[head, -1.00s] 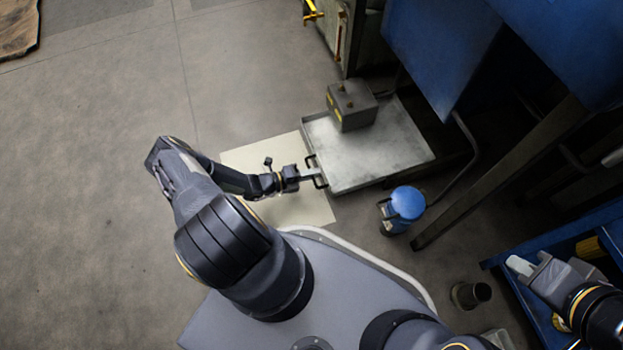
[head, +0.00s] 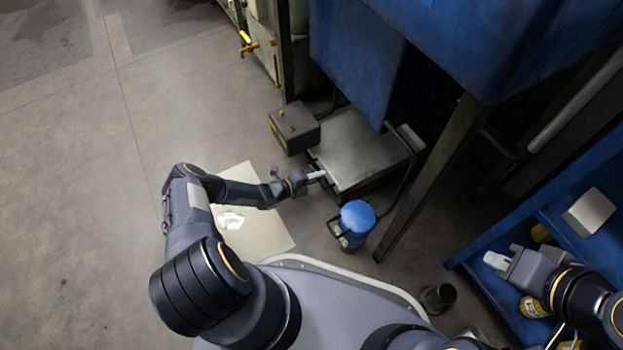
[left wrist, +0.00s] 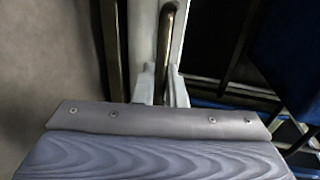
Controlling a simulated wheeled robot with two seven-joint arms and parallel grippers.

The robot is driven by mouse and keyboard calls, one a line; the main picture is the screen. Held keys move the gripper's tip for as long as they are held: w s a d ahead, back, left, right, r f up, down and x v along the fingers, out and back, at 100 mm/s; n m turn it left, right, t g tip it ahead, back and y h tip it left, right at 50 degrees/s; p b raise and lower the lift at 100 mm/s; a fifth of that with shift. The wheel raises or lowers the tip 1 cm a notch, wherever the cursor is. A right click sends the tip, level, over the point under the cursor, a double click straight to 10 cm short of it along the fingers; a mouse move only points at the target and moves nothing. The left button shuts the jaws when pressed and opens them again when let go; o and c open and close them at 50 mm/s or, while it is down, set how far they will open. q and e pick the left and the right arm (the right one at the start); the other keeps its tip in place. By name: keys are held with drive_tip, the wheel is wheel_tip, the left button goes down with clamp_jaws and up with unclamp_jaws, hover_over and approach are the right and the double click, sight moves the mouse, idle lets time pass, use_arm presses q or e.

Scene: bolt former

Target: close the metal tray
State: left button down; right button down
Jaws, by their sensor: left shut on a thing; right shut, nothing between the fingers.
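The metal tray (head: 360,148) is a shallow, flat grey tray low by the floor, largely in under the blue machine. Its near edge and part of its flat surface show. My left gripper (head: 317,176) is at the tray's near left edge, shut on the tray handle. In the left wrist view, the fingers of my left gripper (left wrist: 162,88) stand on either side of the handle bar (left wrist: 167,35). My right gripper (head: 496,261) is shut and empty at the lower right, far from the tray, over the blue shelf.
A grey box (head: 293,128) stands at the tray's left side. A blue canister (head: 356,218) is just in front of the tray, near a slanted dark leg (head: 425,185). A blue shelf (head: 545,225) is at right. Floor at left is open around a pale mat (head: 262,225).

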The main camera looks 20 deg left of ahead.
use_arm(q)
drive_tip(key=shift+w+d, duration=0.1)
drive_tip(key=shift+w, duration=0.1)
drive_tip(key=c, duration=1.6)
unclamp_jaws()
drive_tip(key=shift+d, duration=0.1)
drive_tip(key=shift+s, duration=0.1)
drive_tip(key=p+v, duration=0.2)
drive_tip(key=v, duration=0.5)
drive_tip(key=shift+s+a+r+p, duration=0.1)
drive_tip(key=shift+s+a+p, duration=0.15)
drive_tip(key=shift+p, duration=0.05)
